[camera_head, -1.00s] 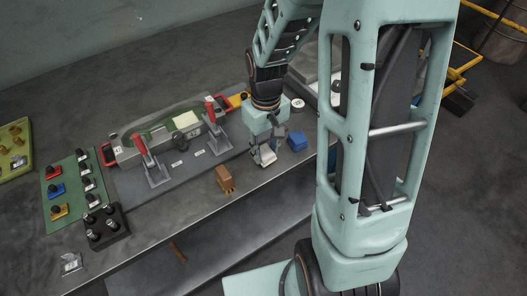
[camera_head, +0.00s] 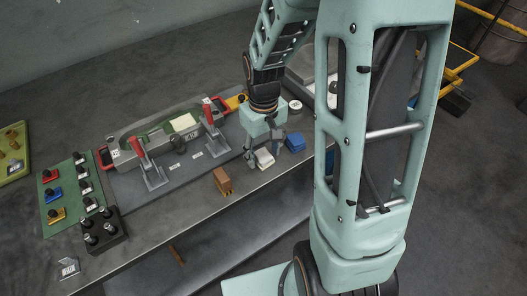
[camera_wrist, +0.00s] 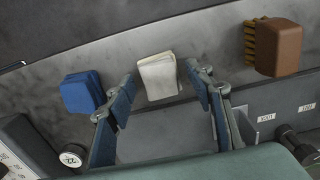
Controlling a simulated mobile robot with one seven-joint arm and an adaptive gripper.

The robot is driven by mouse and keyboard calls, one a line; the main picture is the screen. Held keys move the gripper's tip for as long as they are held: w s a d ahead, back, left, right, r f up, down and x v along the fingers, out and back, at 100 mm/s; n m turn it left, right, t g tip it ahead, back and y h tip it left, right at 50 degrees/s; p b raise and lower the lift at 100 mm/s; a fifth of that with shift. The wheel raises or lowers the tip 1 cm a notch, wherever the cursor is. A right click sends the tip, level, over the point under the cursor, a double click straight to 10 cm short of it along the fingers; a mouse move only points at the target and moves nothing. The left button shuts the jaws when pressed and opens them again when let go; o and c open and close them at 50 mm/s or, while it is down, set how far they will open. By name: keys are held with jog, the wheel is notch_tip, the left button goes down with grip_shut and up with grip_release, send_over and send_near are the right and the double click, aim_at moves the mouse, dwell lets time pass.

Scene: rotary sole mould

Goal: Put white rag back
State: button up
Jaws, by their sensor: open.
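The white rag (camera_head: 264,158) lies folded on the grey bench near its front edge, between the brown brush and the blue rag. In the wrist view the white rag (camera_wrist: 157,77) sits between my two fingertips, with a gap on each side. My gripper (camera_head: 265,150) is open just above and around the rag, pointing down. In the wrist view my gripper (camera_wrist: 161,76) shows both fingers spread and holding nothing. I cannot tell exactly how high the fingertips are above the bench.
A blue folded rag (camera_head: 295,142) lies close to the right finger. A brown brush (camera_head: 223,181) stands to the left. The mould with red-handled clamps (camera_head: 136,146) is behind. A green board (camera_head: 66,208) and a black block (camera_head: 103,240) with pegs are at left.

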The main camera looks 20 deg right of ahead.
aim_at(264, 155)
notch_tip(264, 155, up, 12)
jog(key=shift+p, duration=0.3)
dwell(0.3)
